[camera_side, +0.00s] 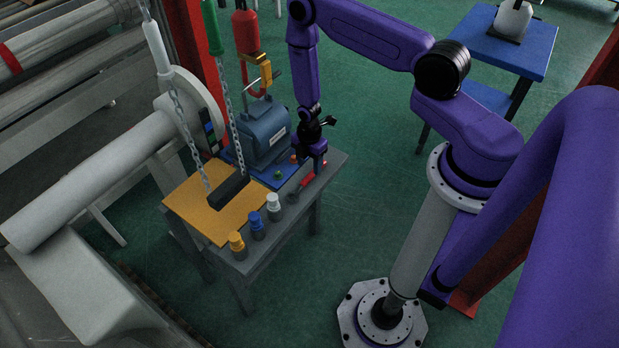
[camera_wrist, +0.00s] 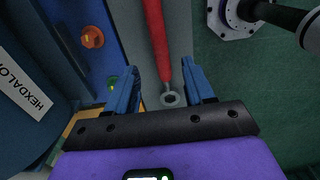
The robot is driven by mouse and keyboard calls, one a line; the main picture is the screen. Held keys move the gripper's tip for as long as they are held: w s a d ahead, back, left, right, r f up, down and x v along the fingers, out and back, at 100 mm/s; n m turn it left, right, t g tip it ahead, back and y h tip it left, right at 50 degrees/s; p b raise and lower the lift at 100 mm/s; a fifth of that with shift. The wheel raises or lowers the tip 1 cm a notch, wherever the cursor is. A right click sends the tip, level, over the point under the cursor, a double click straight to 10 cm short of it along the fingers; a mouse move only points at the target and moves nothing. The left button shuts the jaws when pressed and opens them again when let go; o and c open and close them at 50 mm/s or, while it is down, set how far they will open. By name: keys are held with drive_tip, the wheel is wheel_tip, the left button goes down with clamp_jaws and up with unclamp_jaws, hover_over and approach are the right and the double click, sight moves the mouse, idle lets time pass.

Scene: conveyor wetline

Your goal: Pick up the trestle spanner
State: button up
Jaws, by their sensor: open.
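The trestle spanner, with a red handle (camera_wrist: 155,35) and a grey ring end (camera_wrist: 172,99), lies along the grey bench top in the wrist view. In the side view its red handle (camera_side: 308,180) shows near the bench's right edge, partly hidden by my gripper. My gripper (camera_wrist: 162,76) is open, and its blue fingers appear on either side of the spanner near the ring end. Nothing is held between them. In the side view my gripper (camera_side: 318,163) points down over the right part of the bench. Its height above the spanner is hard to tell.
A blue-grey machine (camera_side: 267,135) stands left of my gripper on a blue base with orange and green knobs. Capped bottles (camera_side: 257,226) line the bench front. Chains hang over a dark block (camera_side: 229,189) on a yellow board (camera_side: 190,205).

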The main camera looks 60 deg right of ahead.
sight(309, 175)
drive_tip(key=shift+s+a+f, duration=0.1)
drive_tip(key=shift+f, duration=2.45)
clamp_jaws()
